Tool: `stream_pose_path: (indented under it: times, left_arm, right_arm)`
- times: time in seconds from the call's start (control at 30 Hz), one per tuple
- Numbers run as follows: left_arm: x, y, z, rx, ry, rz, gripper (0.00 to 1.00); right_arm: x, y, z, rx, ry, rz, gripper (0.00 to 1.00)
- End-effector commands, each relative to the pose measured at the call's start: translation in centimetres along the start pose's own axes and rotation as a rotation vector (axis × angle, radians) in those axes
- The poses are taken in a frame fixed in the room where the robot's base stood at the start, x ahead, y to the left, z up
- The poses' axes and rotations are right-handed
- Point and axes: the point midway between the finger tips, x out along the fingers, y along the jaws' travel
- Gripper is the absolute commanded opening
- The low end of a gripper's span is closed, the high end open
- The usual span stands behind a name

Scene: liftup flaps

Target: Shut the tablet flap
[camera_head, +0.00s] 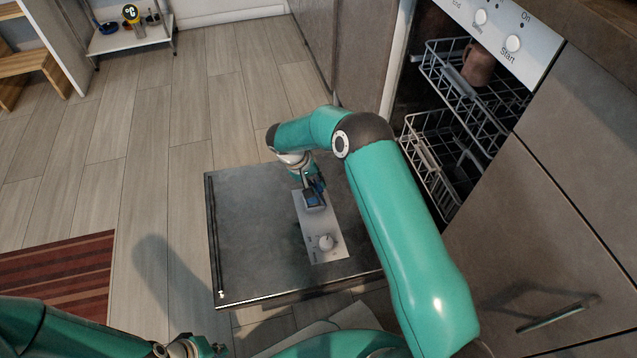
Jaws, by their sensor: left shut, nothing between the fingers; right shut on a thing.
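The dishwasher door (255,215) is folded down flat, inner face up. A light grey dispenser panel (321,254) with a round knob (326,242) is set into it. The tablet flap (314,207) is at the far end of this panel, largely hidden by my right gripper (314,195). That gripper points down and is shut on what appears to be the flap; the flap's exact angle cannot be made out. My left gripper (200,347) is shut and empty at the bottom edge, short of the door and partly out of frame.
The open dishwasher has a wire upper rack (465,95) holding a brown mug (478,65), and a lower rack (437,160). Cabinet fronts stand at the right. A striped rug (60,285) lies left; the floor between is clear.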

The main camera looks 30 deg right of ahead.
Motion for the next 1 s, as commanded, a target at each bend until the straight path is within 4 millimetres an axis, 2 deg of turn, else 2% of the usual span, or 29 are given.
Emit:
stream_pose_path:
  times: [0.13, 0.17, 0.3, 0.67, 0.83, 1.0]
  left_arm:
    - [0.0, 0.0, 0.0, 0.000, 0.000, 0.000, 0.00]
    - [0.0, 0.0, 0.0, 0.000, 0.000, 0.000, 0.00]
    - [0.0, 0.0, 0.0, 0.000, 0.000, 0.000, 0.00]
    - [-0.1, 0.0, 0.0, 0.000, 0.000, 0.000, 0.00]
    - [-0.1, 0.0, 0.0, 0.000, 0.000, 0.000, 0.00]
    - [-0.1, 0.0, 0.0, 0.000, 0.000, 0.000, 0.00]
  right_arm:
    - [0.2, 0.1, 0.1, 0.000, -0.004, 0.001, 0.00]
    - [0.2, 0.1, 0.1, 0.000, -0.004, 0.000, 0.20]
    - [0.2, 0.1, 0.1, -0.001, -0.004, 0.000, 0.40]
    - [-0.3, 0.0, 0.0, -0.001, -0.001, -0.001, 0.40]
    - [-2.2, 0.0, 0.0, -0.001, 0.001, -0.001, 0.40]
    - [-5.6, 0.0, -0.1, 0.000, 0.003, -0.002, 0.40]
